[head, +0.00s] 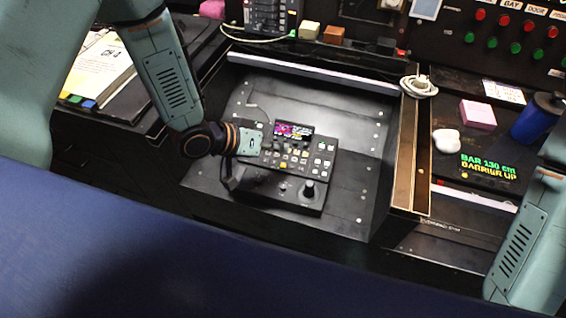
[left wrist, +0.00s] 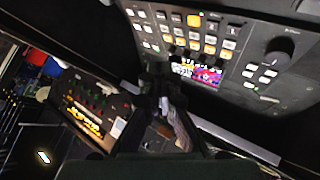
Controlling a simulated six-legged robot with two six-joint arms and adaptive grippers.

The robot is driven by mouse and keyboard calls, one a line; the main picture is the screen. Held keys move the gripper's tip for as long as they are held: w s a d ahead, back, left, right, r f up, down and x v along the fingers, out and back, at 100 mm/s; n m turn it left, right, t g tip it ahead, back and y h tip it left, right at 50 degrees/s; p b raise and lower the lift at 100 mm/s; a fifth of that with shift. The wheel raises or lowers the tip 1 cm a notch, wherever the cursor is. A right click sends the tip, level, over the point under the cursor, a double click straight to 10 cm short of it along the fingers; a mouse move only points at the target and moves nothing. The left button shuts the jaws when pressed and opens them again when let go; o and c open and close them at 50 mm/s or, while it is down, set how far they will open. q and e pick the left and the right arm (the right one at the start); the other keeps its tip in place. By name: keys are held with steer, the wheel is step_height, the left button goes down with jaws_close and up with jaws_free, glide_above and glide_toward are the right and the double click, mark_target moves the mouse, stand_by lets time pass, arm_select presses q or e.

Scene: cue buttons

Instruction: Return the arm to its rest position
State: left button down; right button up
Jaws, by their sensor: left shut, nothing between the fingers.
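My left arm comes in from the upper left in the head view, and its wrist hangs over the left side of the control console. My left gripper (head: 231,180) is dark, partly hidden by the wrist, and shut with nothing in it. In the left wrist view the shut fingers (left wrist: 160,72) show in front of the console (left wrist: 230,70). In the head view the console (head: 270,192) has a small lit screen (head: 294,131), rows of pale and yellow buttons, and a black knob (head: 309,188). I cannot tell whether the fingers touch it. My right gripper is out of view.
An open binder (head: 98,68) lies at the left. A coiled white cable (head: 419,86), pink note block (head: 478,114), blue cup (head: 537,118) and lit barrier display (head: 488,166) are at the right. A panel of red and green buttons (head: 515,48) stands behind.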

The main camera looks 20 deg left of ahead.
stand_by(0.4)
arm_select(q)
steer(key=s+a+f+g+y+b, duration=0.2)
steer(key=s+f, duration=0.3)
steer(key=s, duration=0.5)
steer(key=s+a+f+n+g+y+b, duration=0.1)
steer(key=s+a+f+g+y+b, duration=0.1)
steer(key=s+f, duration=0.4)
steer(key=s+a+f+n+g+y+b, duration=0.1)
steer(key=s+a+f+g+y+b, duration=0.2)
steer(key=s, duration=1)
step_height(320, 180, down, 3)
steer(key=shift+s+a+f, duration=0.1)
steer(key=shift+s+a, duration=0.25)
steer(key=shift+a, duration=0.15)
